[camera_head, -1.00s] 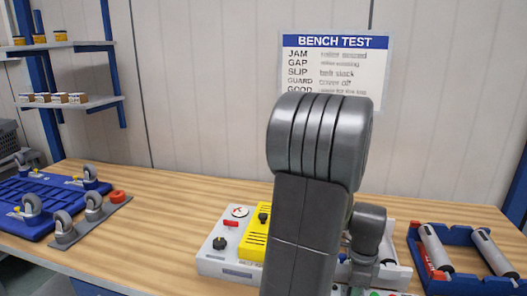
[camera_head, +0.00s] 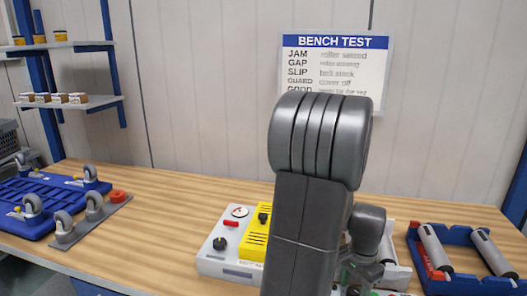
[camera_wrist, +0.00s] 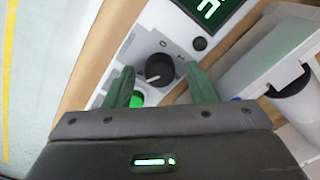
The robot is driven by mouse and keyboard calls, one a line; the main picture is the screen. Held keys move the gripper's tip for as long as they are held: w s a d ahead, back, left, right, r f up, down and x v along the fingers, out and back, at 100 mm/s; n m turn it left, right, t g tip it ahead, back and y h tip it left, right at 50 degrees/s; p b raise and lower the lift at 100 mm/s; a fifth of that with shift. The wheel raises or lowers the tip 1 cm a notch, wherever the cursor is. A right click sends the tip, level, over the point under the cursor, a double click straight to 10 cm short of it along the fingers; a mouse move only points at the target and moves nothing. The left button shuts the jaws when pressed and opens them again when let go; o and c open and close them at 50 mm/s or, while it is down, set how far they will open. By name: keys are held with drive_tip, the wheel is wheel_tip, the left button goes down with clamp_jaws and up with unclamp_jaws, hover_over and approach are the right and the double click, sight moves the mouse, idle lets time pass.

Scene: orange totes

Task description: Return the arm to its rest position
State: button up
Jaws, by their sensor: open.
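My arm stands upright in the middle of the head view and hides part of the bench behind it. My gripper (camera_wrist: 162,92) shows in the wrist view with its two green fingers apart and nothing between them. Beyond the fingertips is a white control panel (camera_wrist: 205,12) with a black rotary knob (camera_wrist: 160,69), a lit green button (camera_wrist: 137,99) and a dark display with green digits. I cannot tell how far the fingers are from the panel.
The white test unit (camera_head: 215,262) with a yellow cover (camera_head: 256,235) stands behind my arm. A blue tray (camera_head: 415,245) with grey rollers lies at right. Blue caster plates (camera_head: 60,190) and a grey caster bracket lie at left.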

drive_tip(key=n, duration=0.6)
idle(0.4)
